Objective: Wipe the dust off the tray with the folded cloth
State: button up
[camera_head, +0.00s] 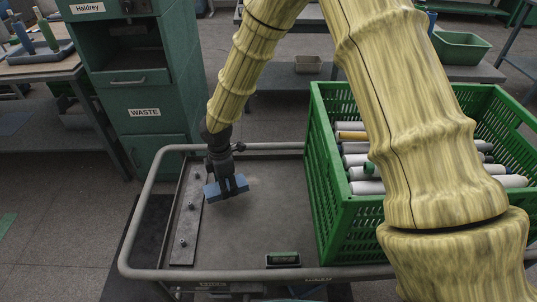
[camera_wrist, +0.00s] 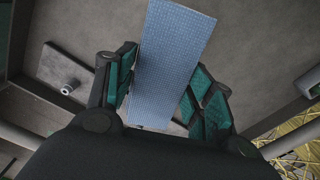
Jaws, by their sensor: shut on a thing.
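The folded blue cloth (camera_head: 229,190) is held between the fingers of my gripper (camera_head: 228,183) over the left part of the grey tray (camera_head: 265,238). In the wrist view the cloth (camera_wrist: 170,60) runs out between the two green-padded fingers of my gripper (camera_wrist: 163,95). I cannot tell whether the cloth touches the tray surface. A faint pale tan patch, perhaps dust, shows on the tray just beyond the cloth. Part of the tray is hidden by the cloth and gripper.
A green crate (camera_head: 343,215) with several yarn cones stands on the right of the tray. A metal strip with knobs (camera_head: 189,222) lies along the left side. A small dark green-topped item (camera_head: 283,258) sits at the front edge. A tubular rail (camera_head: 140,225) surrounds the tray. A green waste cabinet (camera_head: 140,85) stands behind left.

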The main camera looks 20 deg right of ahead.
jog(key=shift+r+p, duration=1.7)
jog(key=shift+r, duration=0.4)
